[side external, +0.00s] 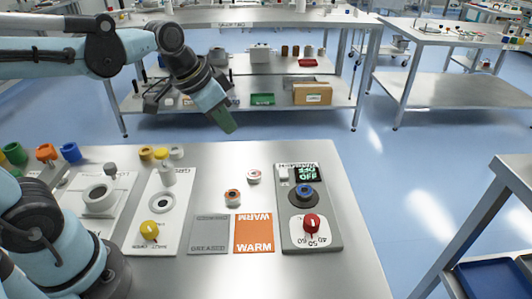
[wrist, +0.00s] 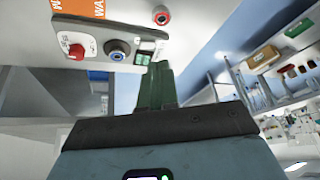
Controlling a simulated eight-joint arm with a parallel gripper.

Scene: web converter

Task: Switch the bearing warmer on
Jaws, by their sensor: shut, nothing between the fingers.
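The bearing warmer (side external: 323,240) is a grey box at the right of the steel table. In the wrist view the warmer (wrist: 95,22) shows at upper left. My gripper (side external: 228,125), with green fingers, is shut and empty. It is in the air, up and left of the warmer, apart from it. The fingers (wrist: 157,85) also show in the wrist view.
Grey and orange WARM squares (side external: 254,233) lie left of the warmer. Two small rings (side external: 233,197) sit behind them. A white plate with a yellow knob (side external: 150,231) and several coloured rings are farther left. Shelved benches (side external: 240,90) stand behind, across open floor.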

